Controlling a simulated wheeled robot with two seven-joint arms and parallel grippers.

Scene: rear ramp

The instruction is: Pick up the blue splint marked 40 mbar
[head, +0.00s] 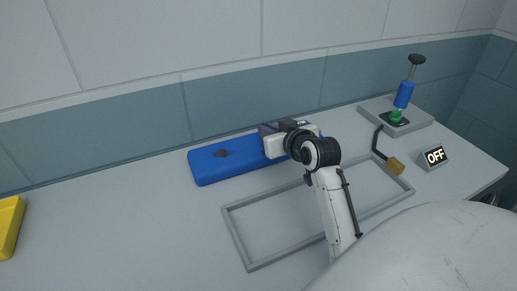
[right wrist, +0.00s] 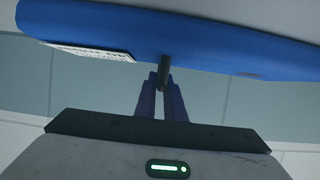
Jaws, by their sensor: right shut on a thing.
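The blue splint (head: 218,164) is a long, flat blue slab with rounded ends and a dark patch on top, at the back of the bench. My right gripper (head: 266,130) is over its right part, and my arm hides some of it. In the right wrist view the splint (right wrist: 215,42) crosses the top, with a white label (right wrist: 95,52) too oblique to read. The fingers of my right gripper (right wrist: 163,92) are shut on a short dark stem at the splint's edge. I cannot tell whether the splint touches the bench. My left gripper is not in view.
A grey rectangular frame (head: 243,254) lies in front of the splint. At right are a grey base (head: 418,122) with a blue and green pump-like device (head: 404,95), a dark crank with a wooden handle (head: 396,166) and an OFF sign (head: 434,158). A yellow tray (head: 10,226) is at far left.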

